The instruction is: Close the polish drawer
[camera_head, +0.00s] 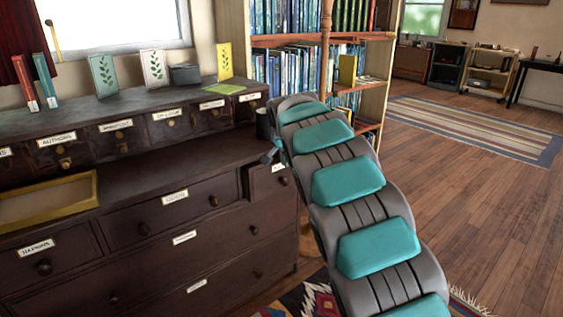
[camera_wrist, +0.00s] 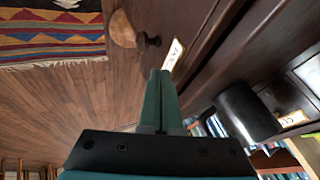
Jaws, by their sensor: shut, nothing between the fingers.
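A small dark wood drawer (camera_head: 263,186) with a white label (camera_head: 278,168) and a round knob (camera_head: 284,181) is at the right end of the cabinet's upper drawer row. Its front stands out a little from the drawer beside it. I cannot read its label surely. In the wrist view the label (camera_wrist: 173,55) and knob (camera_wrist: 147,41) are just beyond my fingertips. My gripper (camera_wrist: 160,73) is shut and empty, close to the drawer front; I cannot tell if it touches. In the head view my gripper (camera_head: 270,155) is small beside the drawer's top, partly hidden by my arm.
A dark cup (camera_wrist: 245,112) stands on the cabinet near my gripper. A shallow yellow tray (camera_head: 50,200) sits at the cabinet's left. Wide drawers (camera_head: 175,208) lie left of the small one. A bookcase (camera_head: 320,75) stands behind my arm. Wood floor (camera_head: 480,210) at right is open.

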